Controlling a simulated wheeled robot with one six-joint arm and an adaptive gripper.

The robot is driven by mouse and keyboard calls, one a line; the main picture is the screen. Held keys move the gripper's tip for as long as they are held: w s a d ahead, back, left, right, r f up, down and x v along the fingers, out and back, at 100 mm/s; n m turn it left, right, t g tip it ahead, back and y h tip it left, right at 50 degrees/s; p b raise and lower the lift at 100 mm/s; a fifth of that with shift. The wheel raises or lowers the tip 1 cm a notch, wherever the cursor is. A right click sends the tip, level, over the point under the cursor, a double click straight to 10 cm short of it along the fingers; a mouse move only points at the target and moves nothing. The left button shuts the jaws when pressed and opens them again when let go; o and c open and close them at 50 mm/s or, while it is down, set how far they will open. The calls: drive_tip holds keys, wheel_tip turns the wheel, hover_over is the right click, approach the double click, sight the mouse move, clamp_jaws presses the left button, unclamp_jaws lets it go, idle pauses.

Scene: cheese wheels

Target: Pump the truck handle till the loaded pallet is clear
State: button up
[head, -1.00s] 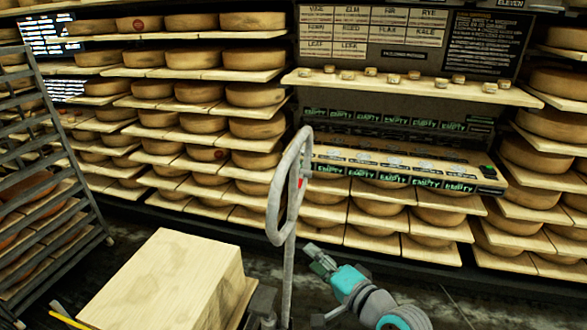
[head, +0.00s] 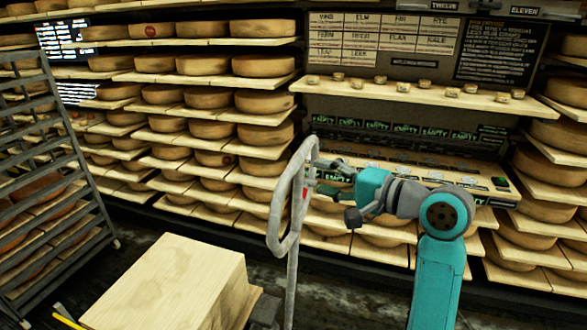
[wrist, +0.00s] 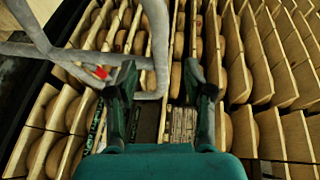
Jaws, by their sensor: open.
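The truck handle (head: 284,205) is a grey upright loop on a shaft, with a small red part on its right side. My gripper (head: 326,170) is open and empty, raised at the loop's upper right. In the wrist view the handle (wrist: 157,40) shows at upper left, and part of its tube appears between the open fingers (wrist: 162,84). I cannot tell whether they touch it. The load, a large pale wooden block (head: 165,285), is at lower left beside the shaft. The pallet under it is not clearly visible, nor is its gap to the floor.
Shelves of cheese wheels (head: 262,102) line the back wall. A slotted panel (head: 440,165) with "EMPTY" labels stands behind my gripper, below a ledge (head: 420,93) with several small pieces. A grey metal rack (head: 75,160) stands at left. Dark floor shows behind the block.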

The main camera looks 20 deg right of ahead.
sight(297, 170)
drive_tip(key=x, duration=0.9)
drive_tip(key=shift+w+a, duration=0.1)
drive_tip(key=shift+w, duration=0.05)
clamp_jaws()
